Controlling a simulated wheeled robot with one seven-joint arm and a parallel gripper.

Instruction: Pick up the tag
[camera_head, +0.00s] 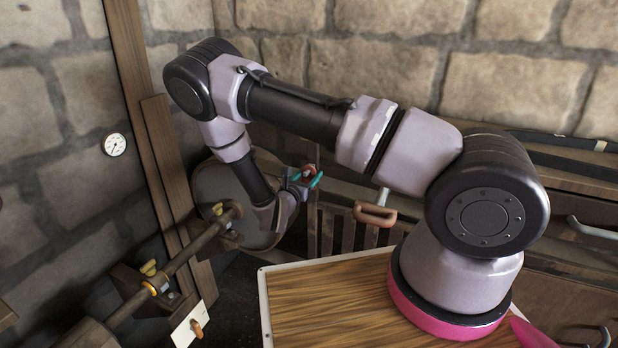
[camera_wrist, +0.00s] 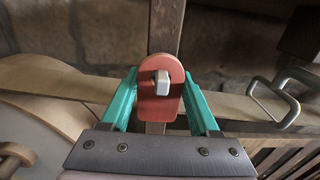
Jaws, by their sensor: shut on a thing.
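The tag (camera_wrist: 158,106) is a flat red plate with a rounded top. In the wrist view it stands between the teal fingers of my gripper (camera_wrist: 160,101), which is shut on it. A grey metal peg end (camera_wrist: 162,83) shows at the tag's upper part, in front of a wooden post (camera_wrist: 166,28). I cannot tell whether the peg still carries the tag. In the head view my gripper (camera_head: 316,179) is beside a large round wheel, and the tag is only a small reddish patch (camera_head: 309,169) there.
A large pale wheel (camera_head: 217,189) and a pipe with brass fittings (camera_head: 185,262) lie left of my gripper. A wooden-gripped handle (camera_head: 375,214) is to its right. A belt (camera_wrist: 235,107) crosses behind the fingers. Stone walls (camera_head: 350,70) close off the back.

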